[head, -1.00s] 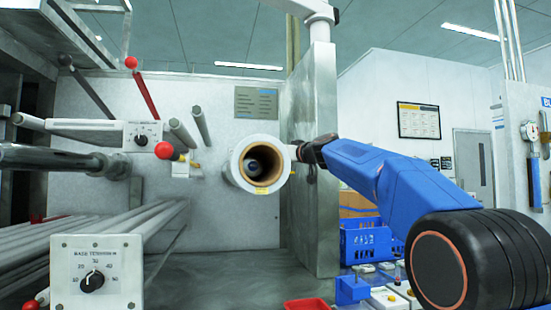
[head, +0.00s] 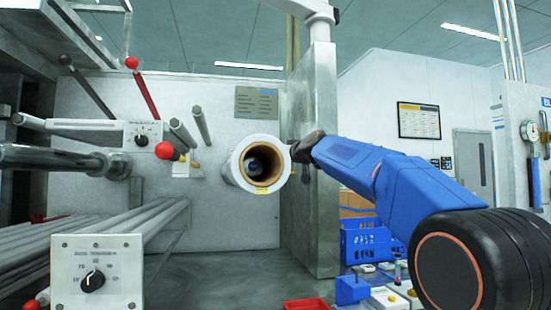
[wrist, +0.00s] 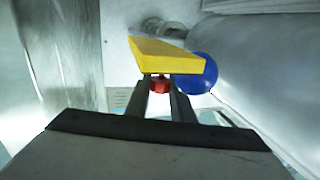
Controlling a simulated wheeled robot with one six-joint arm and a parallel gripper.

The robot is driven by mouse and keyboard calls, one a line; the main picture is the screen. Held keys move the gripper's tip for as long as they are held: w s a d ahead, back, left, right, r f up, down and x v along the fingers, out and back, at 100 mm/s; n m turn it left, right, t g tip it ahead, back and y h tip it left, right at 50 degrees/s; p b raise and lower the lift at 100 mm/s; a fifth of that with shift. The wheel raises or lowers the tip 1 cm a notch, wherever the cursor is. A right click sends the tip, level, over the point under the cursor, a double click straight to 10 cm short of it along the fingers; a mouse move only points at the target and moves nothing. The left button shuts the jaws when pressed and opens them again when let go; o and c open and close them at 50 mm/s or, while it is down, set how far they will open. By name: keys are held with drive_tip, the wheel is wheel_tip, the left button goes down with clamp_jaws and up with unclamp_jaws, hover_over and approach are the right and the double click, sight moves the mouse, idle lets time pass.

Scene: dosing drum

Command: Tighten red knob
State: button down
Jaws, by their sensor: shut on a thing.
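In the wrist view, a small red knob (wrist: 160,84) sits between the two dark fingers of my gripper (wrist: 161,90). The fingers are closed around it from both sides. A yellow flat-sided piece (wrist: 165,56) lies just beyond the knob, and a blue ball (wrist: 198,72) is close on its right. In the head view, my blue arm reaches in from the right, and its dark wrist ends beside the white roll (head: 236,163). The roll hides my fingers and the red knob there.
A metal post (head: 325,170) rises behind my wrist. A dial box (head: 97,270) is at front left. A blue crate (head: 368,240) and red tray (head: 306,304) are below my arm.

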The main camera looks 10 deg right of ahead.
drive_tip(key=shift+f+m+h, duration=0.25)
drive_tip(key=shift+m+h, duration=0.25)
drive_tip(key=shift+h, duration=0.1)
drive_tip(key=shift+r+h, duration=0.25)
drive_tip(key=shift+h, duration=0.05)
drive_tip(key=c, duration=1.5)
unclamp_jaws()
drive_tip(key=shift+c, duration=0.2)
drive_tip(key=s+d, duration=0.3)
drive_tip(key=s, duration=1.4)
